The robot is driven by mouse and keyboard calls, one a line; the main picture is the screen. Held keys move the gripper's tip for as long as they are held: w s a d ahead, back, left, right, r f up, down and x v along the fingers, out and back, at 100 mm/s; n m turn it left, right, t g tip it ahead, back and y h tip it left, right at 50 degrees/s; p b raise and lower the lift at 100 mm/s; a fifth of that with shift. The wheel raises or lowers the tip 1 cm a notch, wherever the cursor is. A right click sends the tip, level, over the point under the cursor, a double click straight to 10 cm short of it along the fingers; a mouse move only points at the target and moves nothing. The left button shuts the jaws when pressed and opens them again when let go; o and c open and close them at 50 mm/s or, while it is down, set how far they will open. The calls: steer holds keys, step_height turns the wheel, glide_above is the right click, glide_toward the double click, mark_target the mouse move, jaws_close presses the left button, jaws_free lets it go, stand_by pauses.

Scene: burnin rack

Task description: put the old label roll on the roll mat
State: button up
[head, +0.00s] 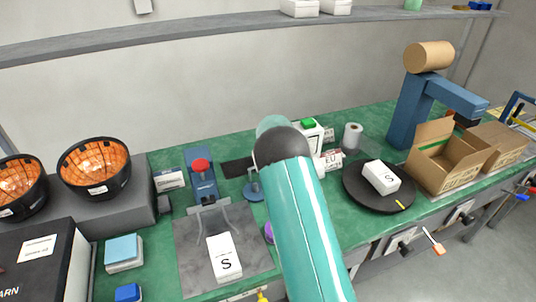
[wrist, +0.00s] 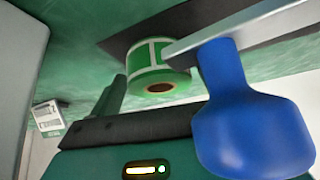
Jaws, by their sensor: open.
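In the wrist view a green label roll with pale label outlines and a brown core (wrist: 158,70) stands just beyond my gripper (wrist: 155,103). Nothing is seen between the jaws. One dark finger shows left of the roll; the other is not clear, perhaps hidden by a blue rounded part. A dark flat strip (wrist: 125,42), which looks like the roll mat, runs behind the roll; the roll overlaps it in the picture, but I cannot tell whether it rests on it. In the head view a dark mat (head: 237,167) lies left of my arm, which hides the green roll and my jaws.
The blue part (wrist: 245,115) with a grey bar stands close on the right in the wrist view. In the head view a red-knobbed press (head: 202,178), a white roll (head: 353,136), a black turntable (head: 354,194) and an open carton (head: 443,166) crowd the green bench.

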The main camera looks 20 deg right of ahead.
steer(key=shift+s+r, duration=0.1)
steer(key=shift+r, duration=0.35)
steer(key=s+a+r+y, duration=0.1)
steer(key=s+a+r, duration=0.3)
steer(key=s+r, duration=0.5)
steer(key=s+a+r+n, duration=0.1)
steer(key=s+a+r, duration=0.3)
steer(key=s+r, duration=0.5)
steer(key=s+a+r+y, duration=0.1)
steer(key=s+a+r, duration=0.3)
steer(key=s+r, duration=0.5)
steer(key=s+a, duration=0.2)
steer(key=s, duration=0.9)
steer(key=s+a+n, duration=0.1)
steer(key=s+a, duration=0.2)
steer(key=s, duration=0.8)
steer(key=shift+s+f+g+h, duration=0.25)
steer(key=shift+g+h, duration=0.05)
steer(key=shift+g, duration=0.1)
